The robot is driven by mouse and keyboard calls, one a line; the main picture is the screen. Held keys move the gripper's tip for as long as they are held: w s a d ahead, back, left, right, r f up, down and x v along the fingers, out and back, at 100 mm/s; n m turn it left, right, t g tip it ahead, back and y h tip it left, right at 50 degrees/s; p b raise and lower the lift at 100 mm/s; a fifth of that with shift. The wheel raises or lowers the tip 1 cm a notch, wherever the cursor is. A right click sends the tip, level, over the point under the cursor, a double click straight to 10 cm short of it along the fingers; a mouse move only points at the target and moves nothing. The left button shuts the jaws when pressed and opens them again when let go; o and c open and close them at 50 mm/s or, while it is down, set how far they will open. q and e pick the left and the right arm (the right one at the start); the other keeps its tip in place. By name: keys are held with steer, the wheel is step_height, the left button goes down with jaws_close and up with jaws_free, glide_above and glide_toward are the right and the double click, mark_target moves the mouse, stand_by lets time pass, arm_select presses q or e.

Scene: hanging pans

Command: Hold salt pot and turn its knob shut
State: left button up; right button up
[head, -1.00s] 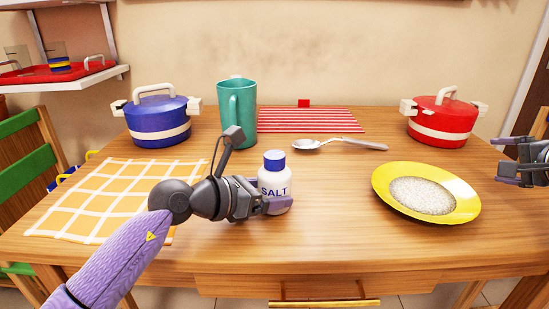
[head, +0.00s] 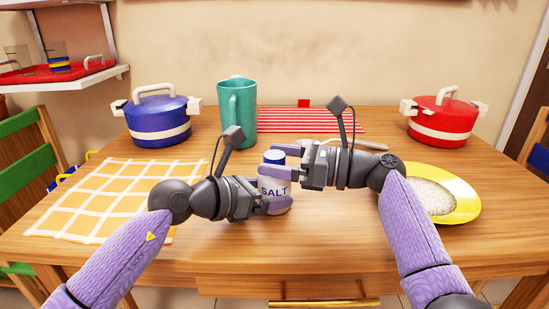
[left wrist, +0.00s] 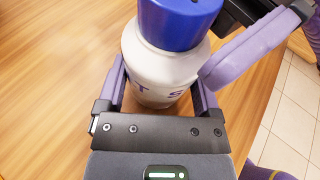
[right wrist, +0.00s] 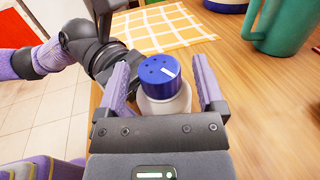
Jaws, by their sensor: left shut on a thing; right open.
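The white salt pot (head: 273,187) with a blue knob (head: 274,156) stands upright on the table, left of the yellow plate. My left gripper (head: 264,197) is shut on the pot's body from the left; the left wrist view shows its fingers on both sides of the body (left wrist: 158,75). My right gripper (head: 290,165) is open at knob height, to the right of the pot. In the right wrist view its fingers (right wrist: 163,88) stand apart on either side of the blue knob (right wrist: 160,66), with gaps. A white mark and several dark holes show on the knob's top.
A yellow plate of white grains (head: 462,196) lies partly behind my right arm. A teal mug (head: 237,106), a spoon (head: 366,144) and a striped mat (head: 300,119) are behind the pot. Blue (head: 158,118) and red (head: 443,120) pots stand farther back. A checked cloth (head: 90,200) lies left.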

steer(key=shift+w+a, duration=0.1)
steer(key=shift+a, duration=0.3)
jaws_close()
